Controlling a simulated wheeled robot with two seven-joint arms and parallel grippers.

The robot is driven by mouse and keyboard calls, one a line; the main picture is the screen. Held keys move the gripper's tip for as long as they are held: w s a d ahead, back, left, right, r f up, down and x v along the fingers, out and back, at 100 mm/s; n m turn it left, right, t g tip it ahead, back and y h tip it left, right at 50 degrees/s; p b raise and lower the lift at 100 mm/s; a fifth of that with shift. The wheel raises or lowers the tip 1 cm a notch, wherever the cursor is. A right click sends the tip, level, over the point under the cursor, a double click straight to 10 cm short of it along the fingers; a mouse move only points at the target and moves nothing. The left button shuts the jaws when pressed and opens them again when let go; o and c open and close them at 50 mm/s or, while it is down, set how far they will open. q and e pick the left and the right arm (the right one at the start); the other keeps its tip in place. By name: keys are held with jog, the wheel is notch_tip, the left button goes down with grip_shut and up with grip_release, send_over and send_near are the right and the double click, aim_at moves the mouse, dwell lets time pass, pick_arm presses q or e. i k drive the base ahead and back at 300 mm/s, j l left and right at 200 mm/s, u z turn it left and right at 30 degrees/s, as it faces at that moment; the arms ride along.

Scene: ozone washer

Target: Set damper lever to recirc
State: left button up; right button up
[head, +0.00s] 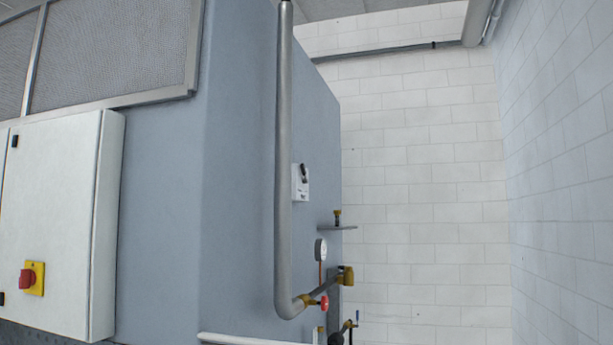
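A small white plate (300,188) with a short black lever or knob (304,173) is on the side face of the blue-grey washer cabinet (240,170), just right of a vertical grey pipe. It may be the damper lever, but its markings are too small to read. Neither of my grippers is in view.
The grey pipe (284,150) bends toward a red handwheel (324,302) and brass fittings (346,276). A white control box (60,220) with a red knob (27,278) is left. White block walls (430,180) stand behind.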

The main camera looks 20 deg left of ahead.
aim_at(303, 167)
jog(key=i+l+z, duration=0.1)
jog(key=i+z, duration=0.2)
jog(key=i, duration=1.25)
jog(key=i+l+u, duration=0.1)
jog(key=i, duration=0.65)
jog(key=i+l, duration=0.15)
jog(key=i, duration=0.55)
jog(key=i+l+u, duration=0.1)
jog(key=i+u, duration=0.35)
jog(key=i+l+u, duration=0.25)
jog(key=u, duration=0.15)
jog(key=i+l+u, duration=0.7)
jog(key=l+u, duration=0.2)
jog(key=i+l+u, duration=0.1)
jog(key=l, duration=0.15)
jog(key=i+l+u, duration=0.1)
jog(key=i+l, duration=0.05)
jog(key=l, duration=0.1)
